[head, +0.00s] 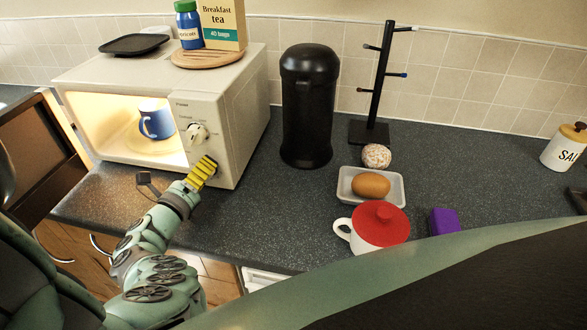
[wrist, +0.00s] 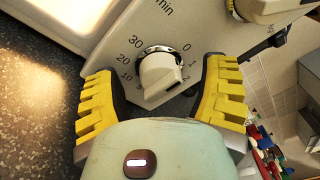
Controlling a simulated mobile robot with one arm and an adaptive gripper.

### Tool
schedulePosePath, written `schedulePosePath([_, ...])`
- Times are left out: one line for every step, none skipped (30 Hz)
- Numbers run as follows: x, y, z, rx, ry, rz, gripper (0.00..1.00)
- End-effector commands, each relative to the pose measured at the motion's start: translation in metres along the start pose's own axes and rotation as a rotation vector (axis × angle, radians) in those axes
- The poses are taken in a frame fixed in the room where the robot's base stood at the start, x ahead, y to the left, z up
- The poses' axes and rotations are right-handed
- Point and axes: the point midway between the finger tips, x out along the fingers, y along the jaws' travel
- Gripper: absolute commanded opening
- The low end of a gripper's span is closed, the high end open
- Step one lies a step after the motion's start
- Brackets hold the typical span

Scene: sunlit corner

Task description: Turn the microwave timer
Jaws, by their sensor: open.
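The cream microwave (head: 225,135) stands on the counter at the left with its lit cavity open. Its timer knob (wrist: 160,73) is cream on a minute scale, with its raised grip slanting to the lower right in the wrist view. My gripper (head: 203,172) is at the lower part of the control panel. In the wrist view my gripper (wrist: 160,84) is open, with one yellow ridged finger on each side of the knob. I cannot tell whether either finger touches it. In the head view my fingers hide the timer knob.
The microwave's open door (head: 45,150) stands at the left, close to my arm. A blue mug (head: 155,120) is inside the microwave. Another knob (head: 197,133) sits above the timer. A black canister (head: 309,105) stands right of the microwave.

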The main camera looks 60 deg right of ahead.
Motion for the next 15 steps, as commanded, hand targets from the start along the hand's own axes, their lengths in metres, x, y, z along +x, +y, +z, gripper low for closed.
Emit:
schedulePosePath([0.0006, -0.0007, -0.001, 0.0, 0.002, -0.002, 0.7])
schedulePosePath([0.0005, -0.0007, -0.0009, 0.0, 0.002, -0.002, 0.67])
schedulePosePath([0.0005, -0.0006, -0.0009, -0.001, 0.002, -0.002, 0.63])
schedulePosePath([0.0004, -0.0006, -0.0009, -0.001, 0.002, -0.002, 0.6])
schedulePosePath([0.0004, -0.0005, -0.0008, -0.001, 0.002, -0.001, 0.57])
schedulePosePath([0.0004, -0.0005, -0.0008, -0.001, 0.002, -0.001, 0.53])
schedulePosePath([0.0004, -0.0005, -0.0008, -0.001, 0.002, -0.001, 0.49])
schedulePosePath([0.0003, -0.0005, -0.0007, -0.001, 0.002, -0.001, 0.46])
schedulePosePath([0.0003, -0.0004, -0.0007, -0.001, 0.001, -0.001, 0.42])
schedulePosePath([0.0003, -0.0004, -0.0006, -0.001, 0.001, -0.001, 0.39])
schedulePosePath([0.0002, -0.0004, -0.0006, -0.001, 0.001, -0.001, 0.36])
schedulePosePath([0.0002, -0.0004, -0.0005, -0.001, 0.001, -0.001, 0.32])
schedulePosePath([0.0002, -0.0003, -0.0005, -0.001, 0.001, -0.001, 0.29])
schedulePosePath([0.0001, -0.0003, -0.0004, -0.001, 0.001, -0.001, 0.26])
schedulePosePath([0.0001, -0.0002, -0.0003, -0.001, 0.001, -0.001, 0.22])
